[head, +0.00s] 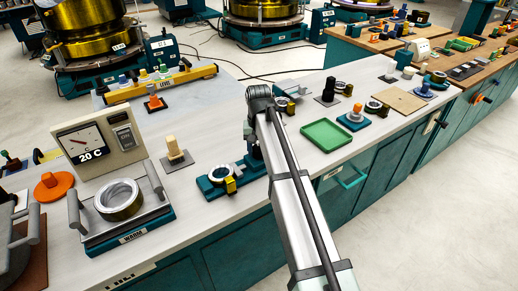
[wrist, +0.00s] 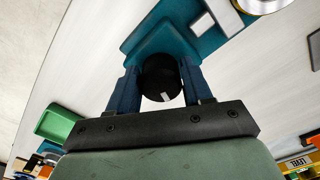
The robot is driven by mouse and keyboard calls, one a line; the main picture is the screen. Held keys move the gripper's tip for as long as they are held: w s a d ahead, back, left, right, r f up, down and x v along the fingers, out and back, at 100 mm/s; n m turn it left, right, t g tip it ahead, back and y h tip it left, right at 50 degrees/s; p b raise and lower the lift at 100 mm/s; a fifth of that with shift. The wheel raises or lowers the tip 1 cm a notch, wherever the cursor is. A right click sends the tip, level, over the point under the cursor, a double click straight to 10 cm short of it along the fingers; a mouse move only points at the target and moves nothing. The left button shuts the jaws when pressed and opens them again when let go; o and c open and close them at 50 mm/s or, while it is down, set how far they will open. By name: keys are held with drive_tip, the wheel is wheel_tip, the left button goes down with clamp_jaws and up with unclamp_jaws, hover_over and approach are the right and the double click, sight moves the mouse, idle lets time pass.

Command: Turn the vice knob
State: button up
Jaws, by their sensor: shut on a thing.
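The vice knob (wrist: 163,90) is round and black with a white mark on its face. In the wrist view it sits between the two blue fingers of my gripper (wrist: 160,76), which is shut on it. The teal vice (wrist: 142,40) lies just beyond the knob; part of a metal ring (wrist: 262,5) shows at its far end. In the head view the teal vice (head: 207,188) stands on the bench with a ring and a yellow block, left of my arm. The knob cannot be made out in the head view, where my arm is close by.
A green tray (head: 327,134) lies right of my arm. A heater with a ring and a 20 C display (head: 86,146) stands at left. A grey stand with a beige peg (head: 175,155) is behind the vice. A yellow level (head: 158,84) lies farther back.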

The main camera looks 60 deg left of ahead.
sight(258, 147)
drive_tip(key=m, duration=0.6)
drive_tip(key=shift+a, duration=0.1)
drive_tip(key=m, duration=0.6)
drive_tip(key=shift+s+a, duration=0.1)
drive_tip(key=shift+a, duration=0.05)
drive_tip(key=shift+m, duration=0.4)
drive_tip(key=o, duration=1)
wheel_tip(258, 147, up, 14)
drive_tip(key=shift+f, duration=0.1)
